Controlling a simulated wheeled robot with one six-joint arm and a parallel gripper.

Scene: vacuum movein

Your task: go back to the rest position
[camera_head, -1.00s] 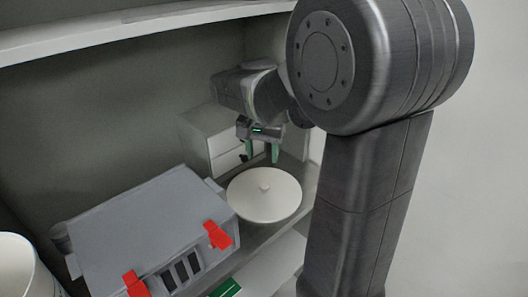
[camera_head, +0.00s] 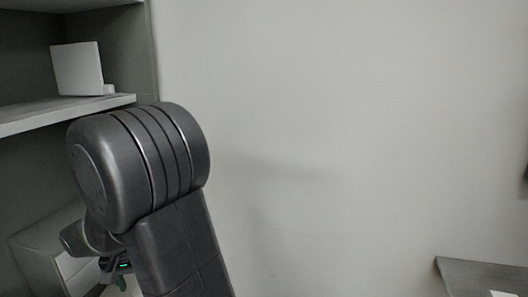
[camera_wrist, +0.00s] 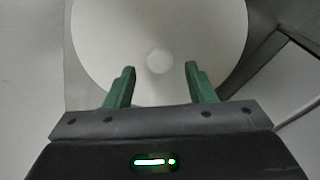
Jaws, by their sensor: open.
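My gripper (camera_wrist: 160,85) is open and empty in the wrist view, its two green fingers spread apart. A round white lid or plate (camera_wrist: 160,20) with a small knob (camera_wrist: 160,61) lies beyond the fingertips, and the knob shows between them. In the head view my gripper (camera_head: 118,284) is small at the lower left, mostly hidden behind my own dark arm. The white round thing is barely seen in the head view.
A shelf unit (camera_head: 60,118) stands at the left, with a white box-like object (camera_head: 78,69) on its upper board. A pale drawer box (camera_head: 50,240) is beside my arm. A bare wall (camera_head: 350,130) fills the middle. A dark table edge (camera_head: 475,275) is at the lower right.

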